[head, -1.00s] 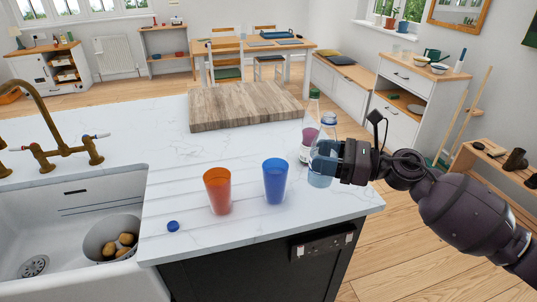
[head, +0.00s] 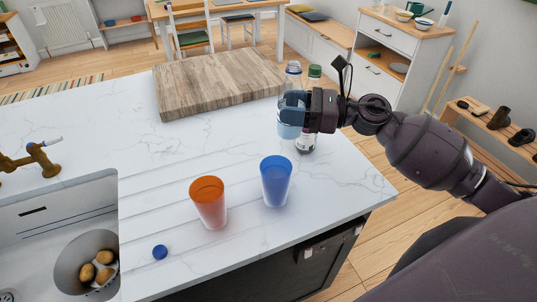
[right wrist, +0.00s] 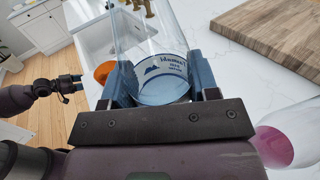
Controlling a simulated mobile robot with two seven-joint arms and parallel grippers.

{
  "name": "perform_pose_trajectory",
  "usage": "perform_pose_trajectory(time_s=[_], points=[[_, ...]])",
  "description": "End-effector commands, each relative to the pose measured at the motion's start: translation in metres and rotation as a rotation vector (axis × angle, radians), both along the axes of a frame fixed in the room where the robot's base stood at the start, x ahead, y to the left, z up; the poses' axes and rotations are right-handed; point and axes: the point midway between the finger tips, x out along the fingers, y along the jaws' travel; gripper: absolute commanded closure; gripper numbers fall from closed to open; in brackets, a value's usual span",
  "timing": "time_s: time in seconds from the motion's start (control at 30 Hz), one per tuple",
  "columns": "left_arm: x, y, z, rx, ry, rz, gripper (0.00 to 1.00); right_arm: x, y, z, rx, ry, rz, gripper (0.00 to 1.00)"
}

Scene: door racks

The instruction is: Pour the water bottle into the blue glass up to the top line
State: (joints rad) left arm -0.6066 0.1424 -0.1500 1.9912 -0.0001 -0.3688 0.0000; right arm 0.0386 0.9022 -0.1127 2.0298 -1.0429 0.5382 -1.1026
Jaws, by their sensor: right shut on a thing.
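My right gripper (head: 297,112) is shut on the clear water bottle (head: 292,74), which is upright and looks lifted off the counter. In the right wrist view the bottle's label (right wrist: 163,70) shows between the blue fingers, with water behind it. The blue glass (head: 276,181) stands upright on the counter, in front of and slightly left of the bottle. Its lines cannot be made out. My left gripper (right wrist: 70,85) shows only in the right wrist view, at the left, with its fingertips apart and nothing between them.
An orange glass (head: 209,204) stands left of the blue glass. A blue cap (head: 160,252) lies near the front edge. A green-capped bottle with pinkish contents (head: 314,73) stands just behind my gripper. A wooden board (head: 215,85) lies at the back; the sink is at left.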

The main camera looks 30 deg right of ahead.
Motion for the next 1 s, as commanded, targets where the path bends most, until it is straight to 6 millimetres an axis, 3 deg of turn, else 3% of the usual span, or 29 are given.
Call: perform_pose_trajectory(time_s=[0.07,0.53,1.0], points=[[0.000,0.000,-0.001,0.000,0.000,0.000,0.39,0.000,0.000,-0.002,0.001,0.001,0.000,0.77],[-0.004,0.000,-0.038,0.001,0.021,0.000,0.39,0.000,0.000,-0.062,0.001,0.003,0.000,0.77],[-0.004,0.000,-0.040,0.000,0.020,-0.001,0.39,0.000,0.000,-0.070,0.001,-0.001,0.000,0.77]])
